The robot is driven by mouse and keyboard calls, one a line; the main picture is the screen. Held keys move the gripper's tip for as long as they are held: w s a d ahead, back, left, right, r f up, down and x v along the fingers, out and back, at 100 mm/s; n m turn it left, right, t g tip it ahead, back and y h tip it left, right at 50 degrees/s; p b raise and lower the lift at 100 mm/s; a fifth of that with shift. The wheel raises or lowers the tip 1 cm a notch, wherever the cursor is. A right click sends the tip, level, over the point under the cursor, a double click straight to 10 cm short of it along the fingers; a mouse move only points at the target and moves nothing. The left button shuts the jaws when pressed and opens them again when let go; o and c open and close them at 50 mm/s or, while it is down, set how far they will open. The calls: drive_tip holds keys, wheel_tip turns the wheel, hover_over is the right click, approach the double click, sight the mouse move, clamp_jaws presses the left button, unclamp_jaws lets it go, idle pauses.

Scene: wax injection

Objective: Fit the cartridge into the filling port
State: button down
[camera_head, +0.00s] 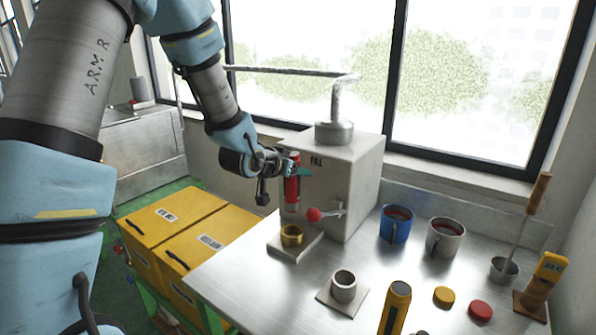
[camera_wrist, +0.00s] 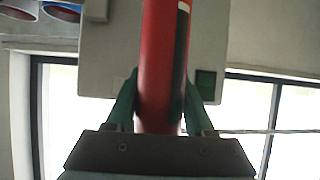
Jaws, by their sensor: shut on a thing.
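The red cartridge (camera_head: 291,187) stands roughly upright in front of the filling machine (camera_head: 349,185), which is marked FILL. Its lower end looks pale and is above a brass ring (camera_head: 291,235) on a small plate, with a visible gap. That ring looks like the filling port. My gripper (camera_head: 293,171) is shut on the cartridge near its upper part. In the wrist view the red cartridge (camera_wrist: 161,60), with a dark stripe along one side, sits between the green fingers of my gripper (camera_wrist: 160,105). The ring is not seen in the wrist view.
A red-knobbed lever (camera_head: 314,214) projects from the machine beside the cartridge. A grey ring on a plate (camera_head: 343,286), a blue mug (camera_head: 396,224), a grey mug (camera_head: 445,237) and a yellow cylinder (camera_head: 396,308) stand on the metal bench. Yellow boxes (camera_head: 205,240) are at left.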

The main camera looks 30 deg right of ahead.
sight(296, 204)
drive_tip(key=shift+b, duration=0.3)
drive_tip(key=shift+a+f+b, duration=0.1)
drive_tip(key=shift+f+b, duration=2.4)
drive_tip(key=shift+f, duration=0.35)
drive_tip(key=shift+f+b, duration=2.35)
drive_tip(key=shift+b, duration=0.1)
drive_tip(key=shift+c, duration=0.9)
unclamp_jaws()
drive_tip(key=shift+s, duration=0.1)
drive_tip(key=b+v, duration=0.1)
drive_tip(key=v, duration=0.9)
drive_tip(key=shift+s+a+r, duration=0.15)
drive_tip(key=shift+s+a, duration=0.05)
drive_tip(key=shift+a, duration=0.15)
